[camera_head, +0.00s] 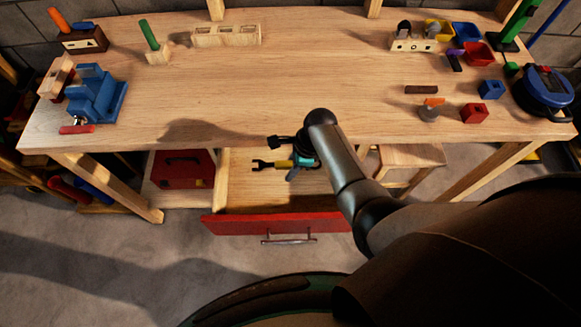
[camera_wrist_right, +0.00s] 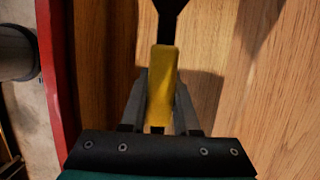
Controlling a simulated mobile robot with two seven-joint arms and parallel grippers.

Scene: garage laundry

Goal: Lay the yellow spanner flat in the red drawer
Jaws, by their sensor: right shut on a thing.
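The yellow spanner (camera_head: 284,164) has a dark open-ended head that points left in the head view. My right gripper (camera_head: 304,163) is shut on its yellow handle, and the wrist view shows the handle (camera_wrist_right: 163,75) between the two fingers (camera_wrist_right: 158,105). The spanner is over the pale wooden inside of the pulled-out red drawer (camera_head: 275,225). It looks roughly level and casts a shadow on the wood; I cannot tell whether it touches the bottom. The drawer's red front edge (camera_wrist_right: 58,80) runs down the left of the wrist view. My left gripper is not seen.
The workbench top (camera_head: 280,90) overhangs the back of the drawer. A red toolbox (camera_head: 183,169) stands left of the drawer, and a wooden stool (camera_head: 412,156) stands to the right. A blue vise (camera_head: 95,95) and several small blocks lie on the bench.

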